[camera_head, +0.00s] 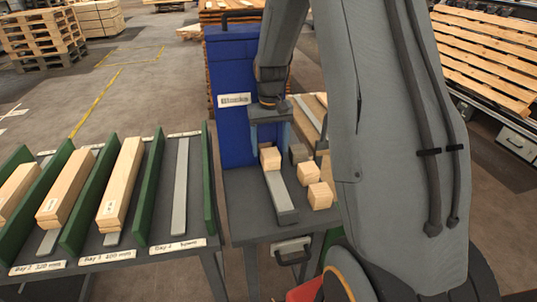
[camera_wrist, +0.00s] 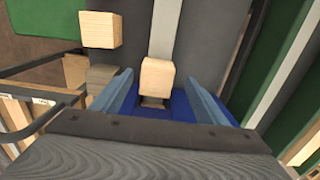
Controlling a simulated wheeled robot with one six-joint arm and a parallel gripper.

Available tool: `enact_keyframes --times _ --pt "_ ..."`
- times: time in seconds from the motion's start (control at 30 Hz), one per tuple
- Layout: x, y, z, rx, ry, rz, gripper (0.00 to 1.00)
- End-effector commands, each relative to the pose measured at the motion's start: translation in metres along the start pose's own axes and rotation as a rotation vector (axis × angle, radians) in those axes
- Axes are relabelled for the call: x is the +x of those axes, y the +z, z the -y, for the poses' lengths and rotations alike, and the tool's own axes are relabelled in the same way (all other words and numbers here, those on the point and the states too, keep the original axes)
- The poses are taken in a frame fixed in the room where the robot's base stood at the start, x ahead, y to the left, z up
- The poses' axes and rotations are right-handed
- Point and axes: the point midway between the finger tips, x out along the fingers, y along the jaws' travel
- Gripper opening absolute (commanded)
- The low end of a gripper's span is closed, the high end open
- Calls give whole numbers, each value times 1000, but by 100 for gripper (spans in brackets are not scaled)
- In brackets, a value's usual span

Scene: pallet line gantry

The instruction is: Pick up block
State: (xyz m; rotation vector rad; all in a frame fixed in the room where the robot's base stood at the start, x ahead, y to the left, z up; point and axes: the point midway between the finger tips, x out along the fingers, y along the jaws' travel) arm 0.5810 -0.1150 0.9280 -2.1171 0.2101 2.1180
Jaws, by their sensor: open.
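A small pale wooden block (camera_head: 270,158) sits at the far end of a grey bar on the dark work table. My gripper (camera_head: 271,140) is above it, pointing down, with its two blue fingers apart. In the wrist view the same block (camera_wrist: 157,79) lies in the gap between the fingers (camera_wrist: 158,88), with space visible on both sides. The gripper is open and holds nothing. Two more wooden blocks, a nearer one (camera_head: 320,196) and a farther one (camera_head: 308,173), lie to the right of the bar.
A grey bar (camera_head: 280,197) runs along the table (camera_head: 245,205). A tall blue cabinet (camera_head: 230,120) stands behind. Green-walled bays with long timbers (camera_head: 122,185) are at left.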

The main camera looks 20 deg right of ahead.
Motion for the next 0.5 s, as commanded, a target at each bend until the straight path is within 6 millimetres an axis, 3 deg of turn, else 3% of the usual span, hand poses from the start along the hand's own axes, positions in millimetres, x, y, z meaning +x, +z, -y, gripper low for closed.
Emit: enact_keyframes --times 0.5 --pt "55 2 -3 4 0 2 67"
